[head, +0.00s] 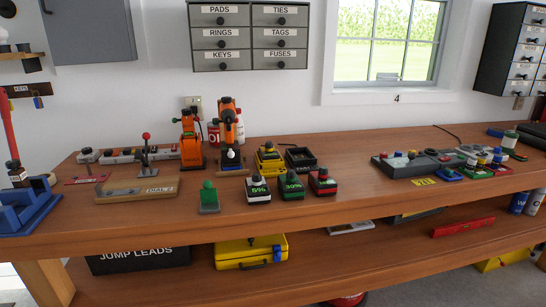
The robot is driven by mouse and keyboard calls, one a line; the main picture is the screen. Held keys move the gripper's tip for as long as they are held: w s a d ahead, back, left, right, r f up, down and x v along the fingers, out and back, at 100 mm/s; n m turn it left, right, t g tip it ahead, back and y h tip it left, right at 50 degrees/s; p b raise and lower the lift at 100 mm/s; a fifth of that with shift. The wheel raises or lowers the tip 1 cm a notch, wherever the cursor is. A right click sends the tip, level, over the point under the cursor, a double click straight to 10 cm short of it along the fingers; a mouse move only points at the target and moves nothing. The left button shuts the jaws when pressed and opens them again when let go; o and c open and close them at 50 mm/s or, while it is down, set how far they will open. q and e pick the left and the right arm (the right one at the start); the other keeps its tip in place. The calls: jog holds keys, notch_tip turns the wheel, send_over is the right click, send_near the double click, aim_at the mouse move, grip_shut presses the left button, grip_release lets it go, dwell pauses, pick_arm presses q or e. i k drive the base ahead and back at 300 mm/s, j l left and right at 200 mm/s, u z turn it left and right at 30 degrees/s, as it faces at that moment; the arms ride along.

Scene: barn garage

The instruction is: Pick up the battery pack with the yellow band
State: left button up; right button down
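A yellow-and-black block (269,160), which looks like a battery pack or a charger with a pack on it, sits on the upper bench. A black open-topped holder (300,158) is just right of it. In front stand three packs with dark knobs: one with a white band (258,191), one with a green band (291,187) and one with a red band (322,183). The first two show percent readings. Whether the yellow is a band or a whole base is too small to tell. Neither of my grippers is in view.
Two orange tools (190,140) (228,135) stand left of the packs. A green stand (209,197) and a wooden board (137,190) are at left front. Grey panels with knobs (410,165) are at right. The bench between packs and panels is clear. A yellow case (250,254) lies below.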

aim_at(268, 152)
jog(key=z, duration=1.75)
jog(key=u, duration=1.75)
jog(key=i+l, duration=0.6)
jog(key=l, duration=0.15)
jog(key=i+l+u, duration=0.2)
jog(key=u, duration=0.15)
jog(key=i+l+u, duration=0.15)
jog(key=l+u, duration=0.2)
